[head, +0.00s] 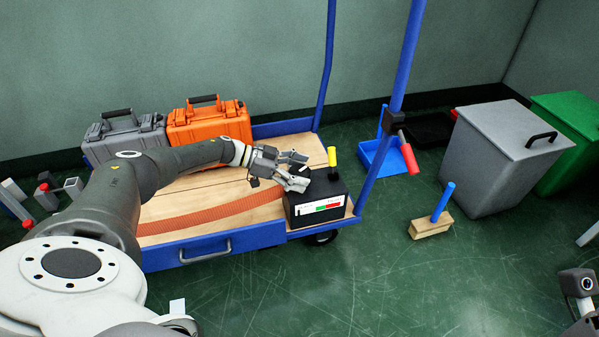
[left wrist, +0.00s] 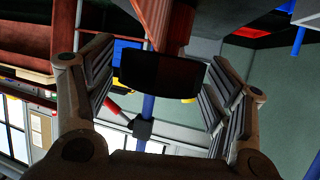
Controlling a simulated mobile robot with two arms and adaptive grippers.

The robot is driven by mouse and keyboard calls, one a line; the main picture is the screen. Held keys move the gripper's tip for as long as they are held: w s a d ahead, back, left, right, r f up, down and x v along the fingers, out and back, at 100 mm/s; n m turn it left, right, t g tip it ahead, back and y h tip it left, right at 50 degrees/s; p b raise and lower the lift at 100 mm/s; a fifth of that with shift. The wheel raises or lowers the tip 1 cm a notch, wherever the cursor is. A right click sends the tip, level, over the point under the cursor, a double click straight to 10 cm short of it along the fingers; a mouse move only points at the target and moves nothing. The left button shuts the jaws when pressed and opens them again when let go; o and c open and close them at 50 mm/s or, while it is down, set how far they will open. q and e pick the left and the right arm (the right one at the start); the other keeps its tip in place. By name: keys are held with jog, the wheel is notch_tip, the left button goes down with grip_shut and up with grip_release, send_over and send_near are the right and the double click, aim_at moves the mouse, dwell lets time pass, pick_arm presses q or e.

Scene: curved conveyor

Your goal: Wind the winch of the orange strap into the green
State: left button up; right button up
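The winch is a black box (head: 316,196) on the right end of the cart deck. Its front has a pale gauge strip (head: 320,208) with green and red blocks; a pointer is too small to make out. A crank with an upright yellow handle (head: 332,156) stands on its top right. The orange strap (head: 210,213) runs across the deck to the box. My left gripper (head: 304,172) is open and empty, at the box's upper left, short of the yellow handle. In the left wrist view a dark block (left wrist: 160,75) shows between the spread fingers.
A grey case (head: 124,140) and an orange case (head: 208,127) stand at the deck's back. Blue cart posts (head: 404,60) rise on the right, one bearing a red handle (head: 408,155). A wooden block with a blue peg (head: 431,228) and grey bin (head: 497,160) stand on the floor.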

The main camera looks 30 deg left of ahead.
pick_arm(q)
jog(key=v, duration=1.2)
dwell(0.5)
